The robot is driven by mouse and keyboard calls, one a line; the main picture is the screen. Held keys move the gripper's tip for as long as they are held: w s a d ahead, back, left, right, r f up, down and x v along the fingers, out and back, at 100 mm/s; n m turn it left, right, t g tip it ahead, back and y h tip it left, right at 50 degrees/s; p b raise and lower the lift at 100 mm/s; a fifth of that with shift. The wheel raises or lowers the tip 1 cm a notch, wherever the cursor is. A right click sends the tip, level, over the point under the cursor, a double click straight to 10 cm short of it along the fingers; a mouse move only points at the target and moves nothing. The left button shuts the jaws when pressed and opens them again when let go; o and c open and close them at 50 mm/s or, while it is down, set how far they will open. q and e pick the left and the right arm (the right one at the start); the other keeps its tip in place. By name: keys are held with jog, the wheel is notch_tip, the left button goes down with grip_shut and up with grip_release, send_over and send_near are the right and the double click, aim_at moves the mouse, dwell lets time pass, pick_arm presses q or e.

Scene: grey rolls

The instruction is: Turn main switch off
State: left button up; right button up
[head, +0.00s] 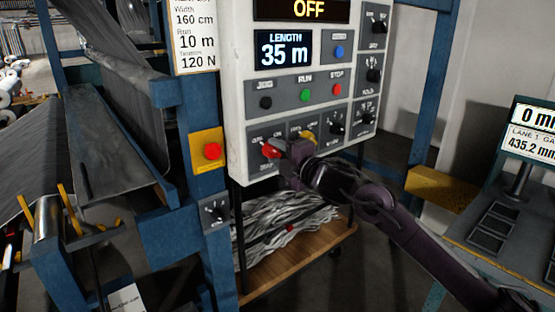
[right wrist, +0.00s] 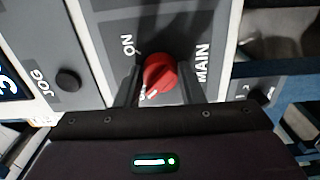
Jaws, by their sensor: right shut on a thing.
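The main switch is a red rotary knob (head: 270,151) at the lower left of the white control panel (head: 237,100). It also shows in the right wrist view (right wrist: 160,73), beside the words MAIN and ON. A white mark on the knob points toward its lower left in that view, where a second label is mostly hidden. My right gripper (head: 281,151) is at the panel, its fingers (right wrist: 157,80) on either side of the knob and shut on it. The panel's top display (head: 303,10) reads OFF. My left gripper is not in view.
Black, green and red buttons (head: 305,95) sit above the switch, and several black knobs (head: 337,127) are to its right. A red button on a yellow plate (head: 212,151) is on the blue frame at left. A wooden cart shelf (head: 300,262) stands below the panel.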

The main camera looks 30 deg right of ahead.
dwell(0.3)
jog(key=o, duration=1)
jog(key=shift+s, duration=0.1)
jog(key=shift+s+f, duration=0.15)
jog(key=shift+s, duration=0.05)
jog(key=s+b, duration=0.2)
jog(key=s, duration=0.5)
jog(key=shift+d, duration=0.3)
jog(key=shift+s, duration=0.1)
